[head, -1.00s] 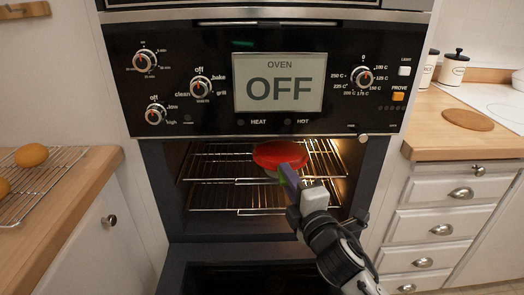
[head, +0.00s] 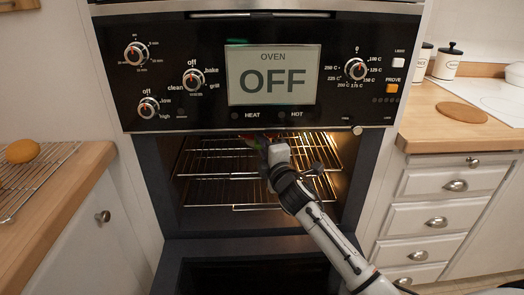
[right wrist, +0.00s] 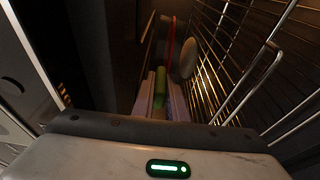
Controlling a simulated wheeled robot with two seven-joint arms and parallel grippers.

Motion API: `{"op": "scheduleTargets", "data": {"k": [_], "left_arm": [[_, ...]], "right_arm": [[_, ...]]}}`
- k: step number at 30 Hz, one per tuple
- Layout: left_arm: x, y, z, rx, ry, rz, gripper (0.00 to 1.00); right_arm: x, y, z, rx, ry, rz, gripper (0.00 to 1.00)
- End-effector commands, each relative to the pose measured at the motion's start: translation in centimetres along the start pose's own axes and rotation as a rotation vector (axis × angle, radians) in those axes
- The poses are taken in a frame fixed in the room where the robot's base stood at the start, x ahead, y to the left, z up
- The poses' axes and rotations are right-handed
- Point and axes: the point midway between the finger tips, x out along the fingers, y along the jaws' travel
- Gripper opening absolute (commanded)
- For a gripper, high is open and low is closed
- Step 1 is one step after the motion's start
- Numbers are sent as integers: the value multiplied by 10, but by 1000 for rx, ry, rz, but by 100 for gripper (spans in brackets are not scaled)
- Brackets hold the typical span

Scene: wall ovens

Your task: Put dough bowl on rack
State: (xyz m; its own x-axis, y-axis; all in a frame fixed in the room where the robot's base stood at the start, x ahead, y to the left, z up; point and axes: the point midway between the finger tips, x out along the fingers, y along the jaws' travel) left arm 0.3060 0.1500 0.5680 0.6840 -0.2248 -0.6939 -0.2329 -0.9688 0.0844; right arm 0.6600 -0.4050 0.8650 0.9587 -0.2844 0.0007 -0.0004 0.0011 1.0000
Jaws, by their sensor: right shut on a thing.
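The dough bowl shows in the head view only as a thin red sliver (head: 270,140) at the top of the oven opening, mostly hidden by my right gripper (head: 262,142) and the panel edge. In the right wrist view its red rim (right wrist: 171,44) and pale side (right wrist: 188,61) show beyond the fingers, beside the rack wires. My right gripper (right wrist: 160,98) is shut, with a green part between its fingers. The upper oven rack (head: 215,163) lies below the gripper in the head view. I cannot tell whether the bowl touches it. My left gripper is not in view.
A lower rack (head: 255,193) sits beneath. The oven panel (head: 190,110) hangs close above the opening, and the oven door (head: 250,250) is down in front. Counters (head: 65,205) flank the oven, the left one with a cooling rack and bun (head: 22,151).

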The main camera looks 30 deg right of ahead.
Motion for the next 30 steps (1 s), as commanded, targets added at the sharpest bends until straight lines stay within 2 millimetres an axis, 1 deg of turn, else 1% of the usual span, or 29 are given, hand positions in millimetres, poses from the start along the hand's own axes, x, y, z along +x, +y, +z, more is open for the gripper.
{"op": "scheduleTargets", "data": {"k": [2,4,11,15,16,18,19,26,29,30], "left_arm": [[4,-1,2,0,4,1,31],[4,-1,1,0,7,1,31],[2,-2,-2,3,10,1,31],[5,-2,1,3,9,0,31],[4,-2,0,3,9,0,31],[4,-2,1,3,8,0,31],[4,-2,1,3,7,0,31],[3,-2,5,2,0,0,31],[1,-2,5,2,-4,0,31],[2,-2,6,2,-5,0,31]], "right_arm": [[0,-11,-1,2,2,6,0],[0,-16,-1,0,2,8,0],[0,-14,0,-1,2,10,0],[0,-18,-1,-1,2,10,0],[-1,-22,0,0,0,-1,17],[-1,-22,0,0,0,-1,29],[-1,-22,0,0,0,-1,31],[-1,-22,0,0,0,-1,31],[-1,-18,0,0,0,0,31],[-4,-20,0,0,1,-2,31]]}}
